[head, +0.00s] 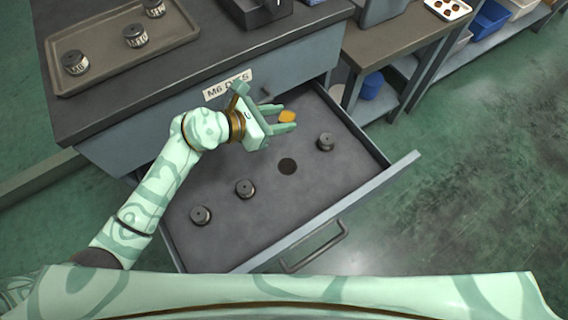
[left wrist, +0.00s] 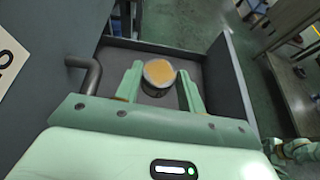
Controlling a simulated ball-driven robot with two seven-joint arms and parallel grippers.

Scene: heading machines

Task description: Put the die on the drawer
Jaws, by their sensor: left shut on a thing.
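My left gripper (head: 284,121) is over the open drawer (head: 262,214), with its fingers pointing right in the head view. It is shut on a die (head: 288,116) with an orange-yellow top. In the left wrist view, the round die (left wrist: 158,73) sits between the two fingers (left wrist: 160,88), its orange face toward the camera and a dark side below. Three dark dies stand in the drawer: one at the right (head: 326,142), one in the middle (head: 245,188) and one at the left (head: 200,215). A dark round spot (head: 287,166) lies among them.
The bench (head: 215,62) above the drawer carries a brown tray (head: 100,75) with three labelled dies. An "M6 DIES" label (head: 228,84) is on its front. The drawer handle (head: 315,250) faces the front. A lower table (head: 395,40) stands at the right, with green floor beyond.

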